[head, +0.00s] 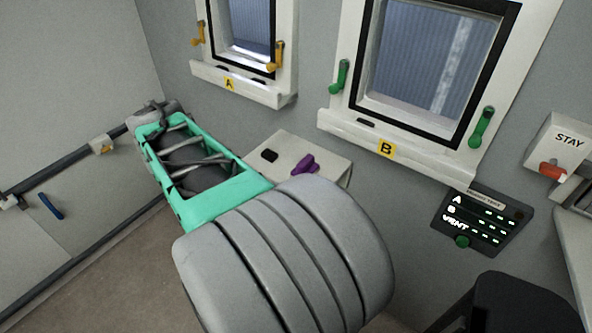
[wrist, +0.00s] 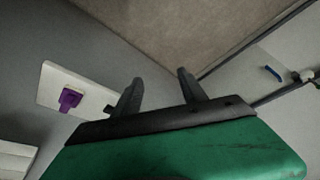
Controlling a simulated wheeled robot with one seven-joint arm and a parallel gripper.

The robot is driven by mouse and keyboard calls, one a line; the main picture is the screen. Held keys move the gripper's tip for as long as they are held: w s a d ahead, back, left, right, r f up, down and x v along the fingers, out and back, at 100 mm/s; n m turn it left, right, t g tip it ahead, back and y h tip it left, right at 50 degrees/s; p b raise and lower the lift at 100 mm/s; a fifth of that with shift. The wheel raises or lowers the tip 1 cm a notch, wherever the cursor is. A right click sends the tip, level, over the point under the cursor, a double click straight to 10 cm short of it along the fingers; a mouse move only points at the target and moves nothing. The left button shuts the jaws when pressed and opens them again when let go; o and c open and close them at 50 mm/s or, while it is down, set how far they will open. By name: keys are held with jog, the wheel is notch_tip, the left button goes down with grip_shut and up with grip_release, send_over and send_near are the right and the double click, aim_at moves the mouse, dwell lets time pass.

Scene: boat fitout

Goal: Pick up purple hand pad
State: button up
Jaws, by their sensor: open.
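The purple hand pad (head: 304,165) lies on top of a white box-like ledge (head: 322,172) against the wall, below and between the two windows in the head view. In the wrist view the purple pad (wrist: 69,98) shows on the white surface (wrist: 48,88), left of my gripper. My gripper (wrist: 156,78) is open and empty, its two dark fingers apart, with the pad outside them. In the head view my green and grey arm reaches toward the left, and the fingers are hard to make out at its far end.
A small black object (head: 269,156) lies beside the pad on the ledge. Window A (head: 245,30) has yellow handles and window B (head: 425,60) green ones. A dark panel (head: 483,222) hangs at the right. A blue handle (head: 51,206) is on the left. The floor (head: 110,265) at lower left looks clear.

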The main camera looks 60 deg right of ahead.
jog(key=s+d+m+g+h, duration=0.1)
jog(key=s+d+m, duration=0.25)
jog(key=d, duration=0.55)
jog(key=s+d+m+g, duration=0.1)
jog(key=s+d+m, duration=0.25)
jog(key=d, duration=0.65)
jog(key=m+g, duration=0.1)
jog(key=m, duration=0.3)
send_near(305, 160)
jog(key=f, duration=0.1)
jog(key=shift+h, duration=0.5)
jog(key=x, duration=0.4)
jog(key=p+x, duration=0.1)
jog(key=x, duration=0.2)
jog(key=shift+s+f, duration=0.1)
jog(key=shift+f, duration=0.4)
jog(key=shift+a, duration=0.1)
grip_shut()
